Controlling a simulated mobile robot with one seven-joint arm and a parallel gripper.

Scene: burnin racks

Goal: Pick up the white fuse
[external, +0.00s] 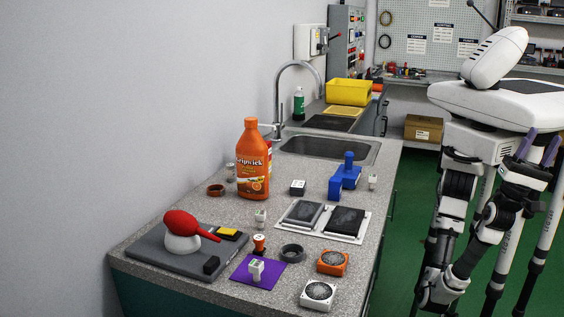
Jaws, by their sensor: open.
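Several small white pieces stand on the grey speckled counter, and I cannot tell for sure which is the white fuse. One white block (256,269) stands upright on a purple mat (272,279) near the front. Another small white piece (260,218) stands behind it, near the counter's middle. A third pale piece (373,182) stands by the right edge. My gripper (538,149), with purple fingers, is at the far right, off the counter and well apart from all of these. Its fingers are apart, and I see nothing between them.
A grey board (150,253) holds a red-and-white bulb blower (184,232). A sink (325,148) lies behind. Green floor (408,210) is clear right of the counter.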

